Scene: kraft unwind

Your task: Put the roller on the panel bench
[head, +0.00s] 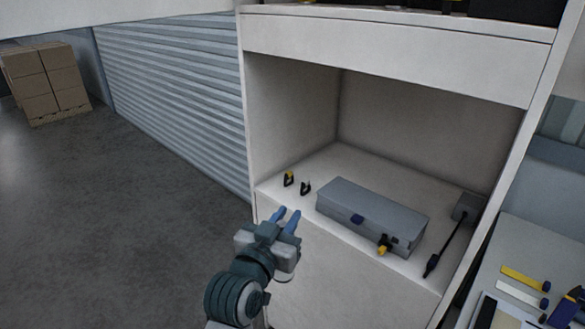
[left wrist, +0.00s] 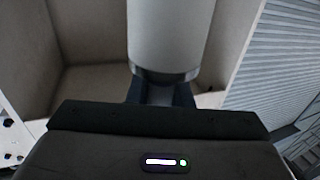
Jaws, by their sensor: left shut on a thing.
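My left gripper (head: 285,217) is in front of the white cabinet's open bay, near its front edge, with its blue fingertips pointing toward the shelf. In the left wrist view a pale cylinder with a grey metal end band (left wrist: 170,40), apparently the roller, stands right in front of the gripper. The dark fingers (left wrist: 160,95) are shut on its narrower end; the rest runs out of the top of the view. In the head view the roller is hard to make out. A pale bench (head: 535,245) is at the lower right; no label shows whether it is the panel bench. My right gripper is not seen.
Yellow and white strips (head: 525,279) lie on the bench. Stacked cartons (head: 45,80) stand far left; the floor (head: 130,200) is clear.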

